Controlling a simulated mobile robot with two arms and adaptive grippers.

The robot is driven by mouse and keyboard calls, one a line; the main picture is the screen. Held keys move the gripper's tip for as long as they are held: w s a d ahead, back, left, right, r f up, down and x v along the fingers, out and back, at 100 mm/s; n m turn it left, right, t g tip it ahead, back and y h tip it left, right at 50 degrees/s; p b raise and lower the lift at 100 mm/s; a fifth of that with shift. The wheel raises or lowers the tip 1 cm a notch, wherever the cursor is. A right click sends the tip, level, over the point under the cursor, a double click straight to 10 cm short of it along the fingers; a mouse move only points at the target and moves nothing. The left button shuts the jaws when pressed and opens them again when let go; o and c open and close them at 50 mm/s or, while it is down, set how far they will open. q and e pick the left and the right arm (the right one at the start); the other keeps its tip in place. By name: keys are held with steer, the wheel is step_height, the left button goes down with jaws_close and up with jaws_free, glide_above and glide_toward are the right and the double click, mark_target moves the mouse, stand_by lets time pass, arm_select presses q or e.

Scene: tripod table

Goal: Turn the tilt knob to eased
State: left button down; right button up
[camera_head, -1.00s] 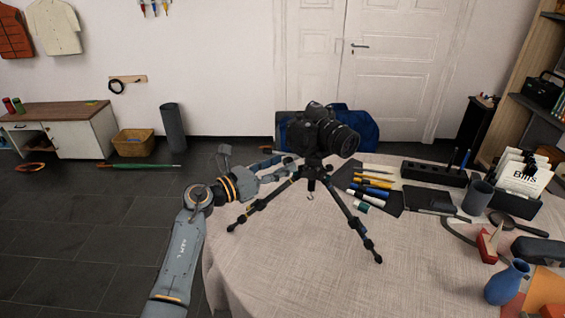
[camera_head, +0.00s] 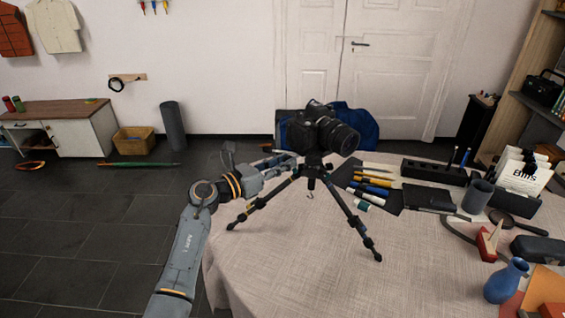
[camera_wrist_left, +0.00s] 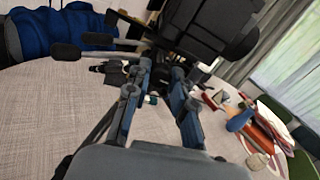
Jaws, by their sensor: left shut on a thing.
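A black camera (camera_head: 322,130) sits on a tripod (camera_head: 352,214) that stands on the cloth-covered table. Its lens points right. My left gripper (camera_head: 294,163) reaches in from the left to the tripod head (camera_head: 315,163), just below the camera. In the left wrist view the two fingers (camera_wrist_left: 163,66) are shut on a small dark part under the camera body (camera_wrist_left: 215,30), which fits the tilt knob. The fingertips and the dark head largely hide this part, so its setting cannot be read. My right gripper is not in view.
Pens lie on a dark mat (camera_head: 393,205) right of the tripod. Farther right are a dark cup (camera_head: 477,196), a blue vase (camera_head: 506,281) and a red stamp (camera_head: 488,243). A blue bag (camera_head: 357,127) is behind the camera. The table's front (camera_head: 300,270) is clear.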

arm_select(q)
steer(key=shift+n+p, duration=5.1)
steer(key=shift+n, duration=3.5)
steer(key=shift+f, duration=0.1)
steer(key=c, duration=1.1)
jaws_free()
steer(key=shift+n, duration=0.3)
steer(key=shift+v, duration=4.05)
